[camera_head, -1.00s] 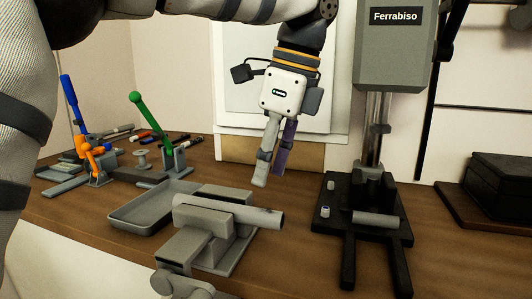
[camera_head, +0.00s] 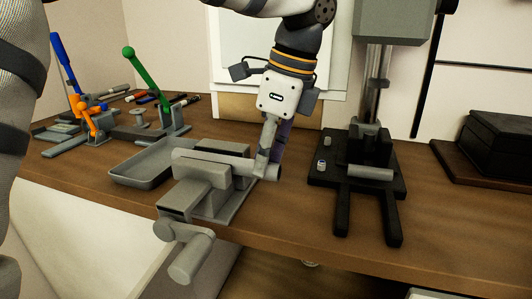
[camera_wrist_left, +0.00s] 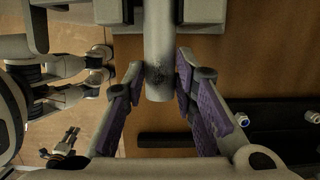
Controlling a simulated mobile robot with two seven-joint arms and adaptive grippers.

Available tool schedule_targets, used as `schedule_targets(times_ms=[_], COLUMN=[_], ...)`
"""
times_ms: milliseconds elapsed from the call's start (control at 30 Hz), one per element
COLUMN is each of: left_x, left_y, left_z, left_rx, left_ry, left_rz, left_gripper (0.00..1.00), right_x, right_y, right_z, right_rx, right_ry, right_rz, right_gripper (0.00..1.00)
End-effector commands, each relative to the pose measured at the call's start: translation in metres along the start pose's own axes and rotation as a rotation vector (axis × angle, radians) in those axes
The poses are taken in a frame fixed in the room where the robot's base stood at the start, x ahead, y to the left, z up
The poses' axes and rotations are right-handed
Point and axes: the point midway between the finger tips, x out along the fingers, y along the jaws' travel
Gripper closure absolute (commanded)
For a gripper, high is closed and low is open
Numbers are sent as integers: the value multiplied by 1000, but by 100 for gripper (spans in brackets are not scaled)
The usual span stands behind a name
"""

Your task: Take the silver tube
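The silver tube (camera_head: 215,162) lies level in the grey bench vise (camera_head: 208,178), its right end sticking out past the jaws. In the left wrist view the tube (camera_wrist_left: 158,45) comes down from the top and ends between my fingers. My left gripper (camera_head: 269,165) points down at that free end. In the left wrist view its two purple-padded fingers (camera_wrist_left: 160,65) stand apart, one on each side of the tube, with a narrow gap at each side. The near finger hides part of the tube's end in the head view.
A grey tray (camera_head: 150,172) sits left of the vise. A black press base (camera_head: 345,200) with a short grey cylinder (camera_head: 368,173) stands to the right. Orange clamp (camera_head: 88,120) and green-handled tool (camera_head: 150,80) stand at the back left. A black box (camera_head: 495,145) is far right.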

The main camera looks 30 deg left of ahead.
Motion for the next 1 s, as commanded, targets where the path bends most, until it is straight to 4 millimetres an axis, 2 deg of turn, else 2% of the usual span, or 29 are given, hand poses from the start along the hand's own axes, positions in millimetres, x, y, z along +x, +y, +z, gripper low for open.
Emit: schedule_targets(times_ms=[1000], left_x=[-46], left_y=[0], left_z=[12], left_rx=[-1], left_ry=[-1], left_rz=[-2], left_gripper=[95], right_x=[0], right_y=[0], right_z=[0], right_rx=[0], right_ry=[0], right_rz=[0], right_gripper=[60])
